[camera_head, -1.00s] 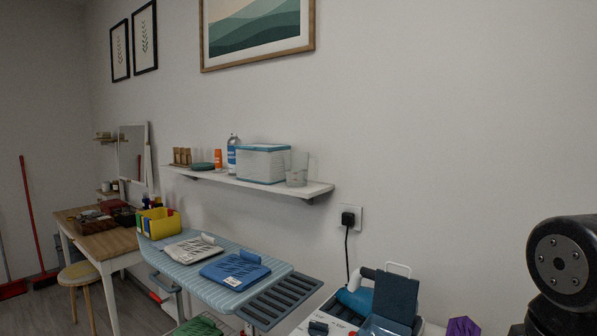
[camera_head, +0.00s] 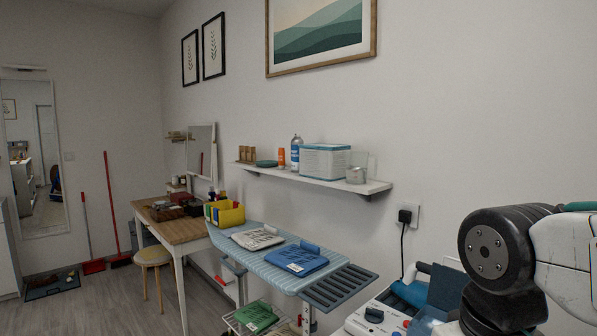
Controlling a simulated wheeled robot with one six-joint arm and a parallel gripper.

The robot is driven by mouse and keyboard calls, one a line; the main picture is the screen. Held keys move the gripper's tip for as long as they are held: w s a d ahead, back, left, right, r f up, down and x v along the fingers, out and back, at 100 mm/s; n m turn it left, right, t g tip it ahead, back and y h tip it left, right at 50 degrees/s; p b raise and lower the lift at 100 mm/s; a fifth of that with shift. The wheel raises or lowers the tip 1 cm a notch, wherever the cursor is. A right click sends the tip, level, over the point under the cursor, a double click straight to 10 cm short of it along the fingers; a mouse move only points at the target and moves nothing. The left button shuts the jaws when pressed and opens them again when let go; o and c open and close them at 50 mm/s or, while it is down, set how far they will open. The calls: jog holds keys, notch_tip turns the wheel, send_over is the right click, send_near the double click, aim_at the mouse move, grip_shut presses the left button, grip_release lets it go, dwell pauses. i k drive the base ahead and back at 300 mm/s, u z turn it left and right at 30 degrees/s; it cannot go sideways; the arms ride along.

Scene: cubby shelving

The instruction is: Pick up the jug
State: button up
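A clear, see-through container (camera_head: 357,167) stands upright at the right end of the white wall shelf. It may be the jug, but it is too small for me to make out a handle or spout. A white and teal box (camera_head: 325,161) stands just left of it. My gripper is not in view. Only dark and white links of my arm show at the right edge, well apart from the shelf.
The wall shelf (camera_head: 307,179) also holds a blue-white bottle (camera_head: 296,152) and an orange one (camera_head: 281,158). Below it stands an ironing board (camera_head: 262,252) with folded clothes. A wooden table (camera_head: 170,229) and stool (camera_head: 152,256) are at left. Floor (camera_head: 105,308) is free at front left.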

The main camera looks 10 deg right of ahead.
aim_at(356, 162)
jog(key=u, duration=1.3)
jog(key=i, duration=3.1)
jog(key=z, duration=3.6)
jog(key=i, duration=0.5)
jog(key=z, duration=0.05)
